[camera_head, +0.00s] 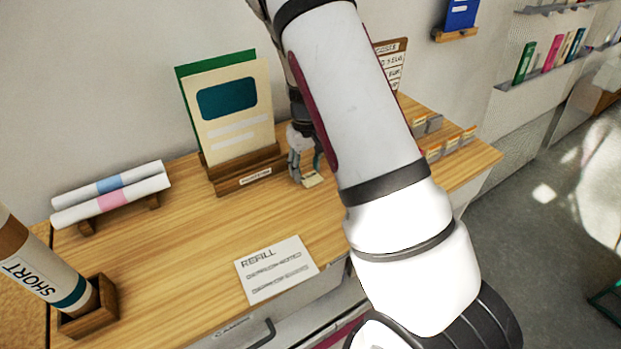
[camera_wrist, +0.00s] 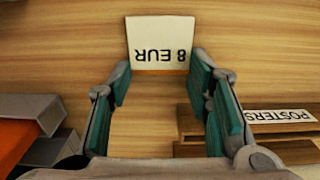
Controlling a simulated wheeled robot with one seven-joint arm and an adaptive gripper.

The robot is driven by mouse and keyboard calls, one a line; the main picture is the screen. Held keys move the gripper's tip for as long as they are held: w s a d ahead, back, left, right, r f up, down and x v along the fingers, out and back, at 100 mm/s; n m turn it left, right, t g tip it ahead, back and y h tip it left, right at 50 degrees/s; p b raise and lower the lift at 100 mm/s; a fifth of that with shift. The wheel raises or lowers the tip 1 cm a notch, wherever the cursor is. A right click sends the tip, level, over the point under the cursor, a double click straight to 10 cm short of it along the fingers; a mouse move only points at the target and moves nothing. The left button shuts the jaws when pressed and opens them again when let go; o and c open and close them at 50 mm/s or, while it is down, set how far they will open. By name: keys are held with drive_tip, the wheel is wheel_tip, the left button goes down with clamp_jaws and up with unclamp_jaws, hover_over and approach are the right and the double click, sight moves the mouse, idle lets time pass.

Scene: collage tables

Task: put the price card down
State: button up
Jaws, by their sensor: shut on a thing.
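The price card is a small cream card reading "8 EUR", upside down in the wrist view (camera_wrist: 160,40), with an orange strip along its lower edge. My gripper (camera_wrist: 162,75) is shut on it, with the teal-padded fingers on either side. In the head view my gripper (camera_head: 303,165) is low over the wooden table (camera_head: 200,235), just right of the poster holder. The card (camera_head: 313,181) shows there as a small pale patch at the fingertips. I cannot tell whether it touches the table. My arm hides part of the table behind it.
A wooden holder (camera_head: 247,181) with large cards stands close left of my gripper; its "POSTERS" label (camera_wrist: 278,116) shows in the wrist view. Small grey card holders (camera_head: 433,153) stand at the right. A "REFILL" sheet (camera_head: 276,270) lies at the front. Paper rolls (camera_head: 112,195) lie left.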

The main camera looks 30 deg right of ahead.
sight(309, 176)
drive_tip(key=shift+s, duration=0.15)
drive_tip(key=shift+c, duration=0.3)
drive_tip(key=shift+r, duration=0.1)
drive_tip(key=r, duration=0.3)
drive_tip(key=shift+w+r, duration=0.1)
drive_tip(key=shift+w, duration=0.1)
drive_tip(key=shift+s+r, duration=0.25)
drive_tip(key=shift+s, duration=0.55)
drive_tip(key=s, duration=0.4)
drive_tip(key=s+r, duration=0.1)
drive_tip(key=s, duration=0.9)
drive_tip(key=shift+s+a+r+b, duration=0.2)
drive_tip(key=shift+s+a+b, duration=0.05)
drive_tip(key=shift+a+b, duration=0.15)
